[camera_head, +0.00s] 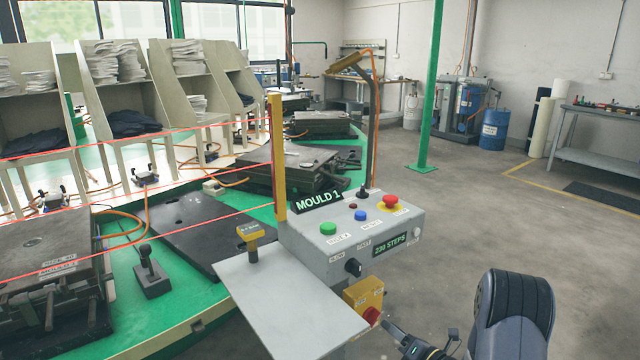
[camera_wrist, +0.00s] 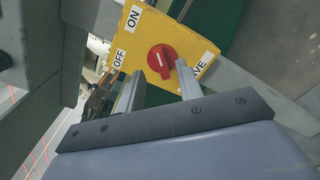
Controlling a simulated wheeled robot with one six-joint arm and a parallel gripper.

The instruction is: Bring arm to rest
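My gripper (camera_wrist: 160,70) is open in the wrist view, its two grey fingers apart and nothing held between them. The red rotary knob (camera_wrist: 161,61) on a yellow switch box (camera_wrist: 181,33) appears between the fingertips; I cannot tell whether they touch it. Labels ON and OFF show on the box, and a third label is partly covered by a finger. In the head view my gripper (camera_head: 392,328) is low, just right of the yellow box (camera_head: 364,293) and its red knob (camera_head: 371,316), with my arm reaching in from the lower right.
Red beams cross the green carousel (camera_head: 185,290).

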